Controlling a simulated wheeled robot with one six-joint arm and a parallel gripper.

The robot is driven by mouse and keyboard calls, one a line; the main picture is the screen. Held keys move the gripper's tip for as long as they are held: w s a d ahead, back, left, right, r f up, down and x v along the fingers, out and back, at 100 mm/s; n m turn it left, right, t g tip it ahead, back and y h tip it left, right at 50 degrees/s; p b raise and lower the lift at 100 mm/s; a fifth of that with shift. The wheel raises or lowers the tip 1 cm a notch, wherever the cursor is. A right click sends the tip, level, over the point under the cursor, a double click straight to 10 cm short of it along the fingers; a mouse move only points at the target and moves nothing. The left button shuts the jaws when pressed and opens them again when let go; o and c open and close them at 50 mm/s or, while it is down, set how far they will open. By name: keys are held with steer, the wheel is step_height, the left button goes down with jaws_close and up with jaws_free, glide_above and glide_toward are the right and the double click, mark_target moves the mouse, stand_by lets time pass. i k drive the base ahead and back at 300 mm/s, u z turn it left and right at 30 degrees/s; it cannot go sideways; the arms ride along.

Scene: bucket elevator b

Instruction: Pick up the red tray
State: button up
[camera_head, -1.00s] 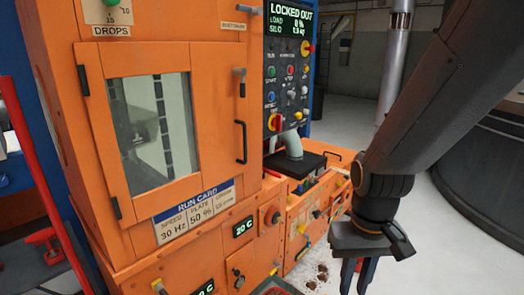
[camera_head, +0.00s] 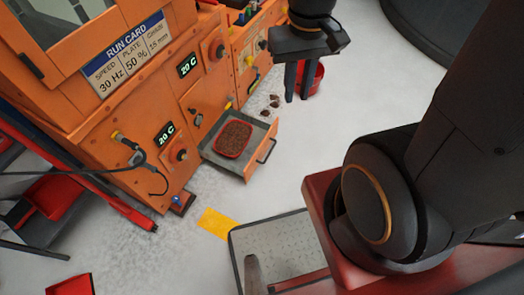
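A small red tray (camera_head: 231,157) sits in an open drawer (camera_head: 257,152) low on the orange machine. The tray holds brown granules. My gripper (camera_head: 298,98) points down at the upper middle of the head view, to the right of and above the drawer in the picture. Its two dark fingers are apart with a gap between them, and I see nothing held. The gripper is clear of the tray.
Brown lumps (camera_head: 270,102) lie on the floor near the drawer, and a red bucket (camera_head: 317,76) stands behind my gripper. A yellow patch (camera_head: 217,223) is on the floor. A cable hangs at the machine's left. Pale floor is open right of the drawer.

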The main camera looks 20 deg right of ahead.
mark_target(234, 136)
steer(key=u, duration=0.55)
steer(key=k, duration=1.3)
steer(key=i, duration=0.45)
steer(key=z, duration=0.75)
steer(key=i, duration=1.1)
steer(key=u, duration=0.55)
